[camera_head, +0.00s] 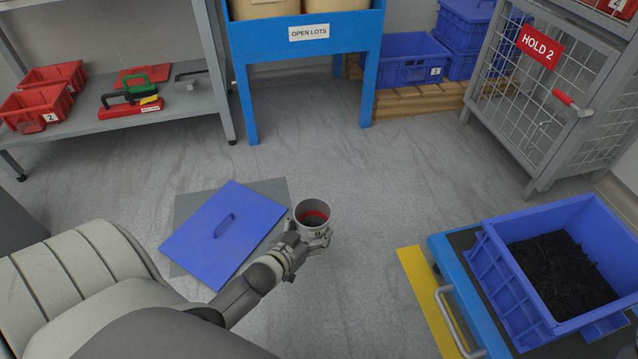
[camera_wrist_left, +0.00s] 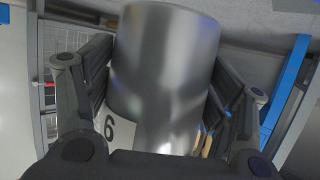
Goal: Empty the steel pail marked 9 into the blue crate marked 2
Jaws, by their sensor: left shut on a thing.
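My left gripper (camera_head: 316,241) is shut on a steel pail (camera_head: 312,217), held above the floor near the middle of the head view. The pail looks about upright, with its mouth up. Its inside shows red and some dark material. In the left wrist view the steel pail (camera_wrist_left: 165,70) fills the middle between the fingers, and its label reads like a 6 or an upside-down 9. A blue crate (camera_head: 500,275) with black material in it stands at the right, apart from the pail. Its number does not show. My right gripper is not in view.
The crate stands on a blue cart (camera_head: 440,250) with a metal handle (camera_head: 452,320). A blue lid (camera_head: 205,250) lies on a grey mat left of the pail. Blue crates (camera_head: 412,72), one marked 1, stand at the back, near a mesh cage (camera_head: 525,110). Floor beyond the pail is clear.

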